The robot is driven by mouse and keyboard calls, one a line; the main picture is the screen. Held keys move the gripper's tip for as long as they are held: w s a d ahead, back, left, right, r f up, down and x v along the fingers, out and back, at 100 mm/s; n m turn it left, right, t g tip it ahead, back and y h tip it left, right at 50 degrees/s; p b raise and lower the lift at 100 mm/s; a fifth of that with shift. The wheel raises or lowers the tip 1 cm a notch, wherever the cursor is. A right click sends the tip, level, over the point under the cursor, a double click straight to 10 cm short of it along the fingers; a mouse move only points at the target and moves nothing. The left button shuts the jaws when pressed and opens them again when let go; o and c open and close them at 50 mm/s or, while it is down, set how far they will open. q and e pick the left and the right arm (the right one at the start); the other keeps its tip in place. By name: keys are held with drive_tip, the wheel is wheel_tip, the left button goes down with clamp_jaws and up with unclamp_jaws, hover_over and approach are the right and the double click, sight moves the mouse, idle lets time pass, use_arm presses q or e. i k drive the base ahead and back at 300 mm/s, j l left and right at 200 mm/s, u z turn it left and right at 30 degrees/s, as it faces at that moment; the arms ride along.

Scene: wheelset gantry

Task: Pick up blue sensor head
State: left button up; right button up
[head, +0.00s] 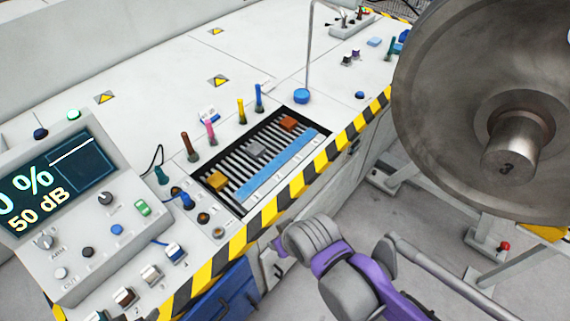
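A small block with a blue part (174,252) sits at the numbered front row of the bench, by the mark 4. It looks like the blue sensor head, though it is small in the picture. A white block (151,274) and a dark red-brown block (124,296) sit in the same row, nearer the lower left. My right arm comes in from the lower right, and its end with the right gripper (279,246) is beside the bench front, apart from the blue block. Its fingers are not clear. My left gripper is not in view.
A console with a screen (57,186) stands at the left. A slatted tray (228,196) with orange, grey and red blocks and a blue strip (278,164) lies mid-bench. Colored pegs (241,110) stand behind it. A large metal wheel (490,90) fills the upper right.

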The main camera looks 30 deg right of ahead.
sight(173, 251)
drive_tip(key=k+j+u, duration=0.1)
drive_tip(key=j+u, duration=0.35)
drive_tip(key=u, duration=0.3)
drive_tip(key=j+u, duration=0.35)
drive_tip(key=k+l, duration=0.05)
